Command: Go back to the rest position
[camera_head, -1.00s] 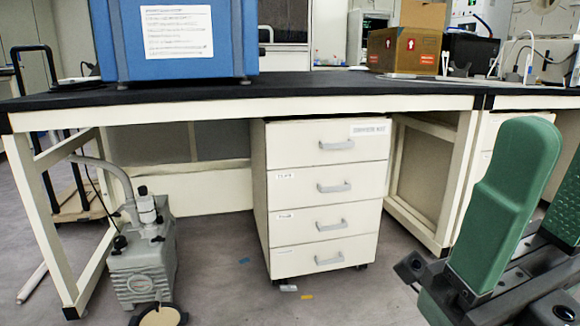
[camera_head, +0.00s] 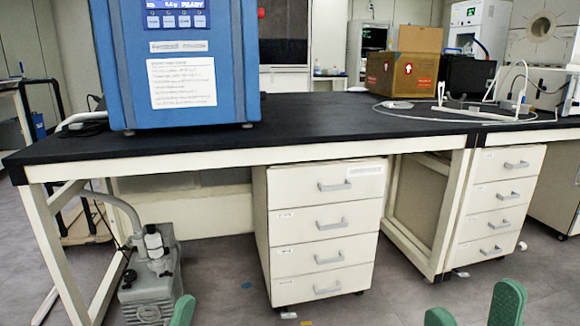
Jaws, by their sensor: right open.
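My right gripper (camera_head: 474,302) shows at the bottom right, only as two green fingertips with a gap between them. It is open and nothing shows between the tips. My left gripper (camera_head: 183,311) shows at the bottom left as a single green fingertip in front of the grey pump. Its other finger is out of view, so I cannot tell how its jaws stand. Both grippers appear low in the picture, below the level of the bench top. The blue freeze dryer (camera_head: 184,122) stands on the black bench (camera_head: 300,121), its top cut off by the frame.
A white drawer cabinet (camera_head: 322,237) stands under the bench, with a grey pump (camera_head: 150,282) on the floor to its left. Cardboard boxes (camera_head: 402,75) and a wire rack (camera_head: 482,106) are on the bench at right.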

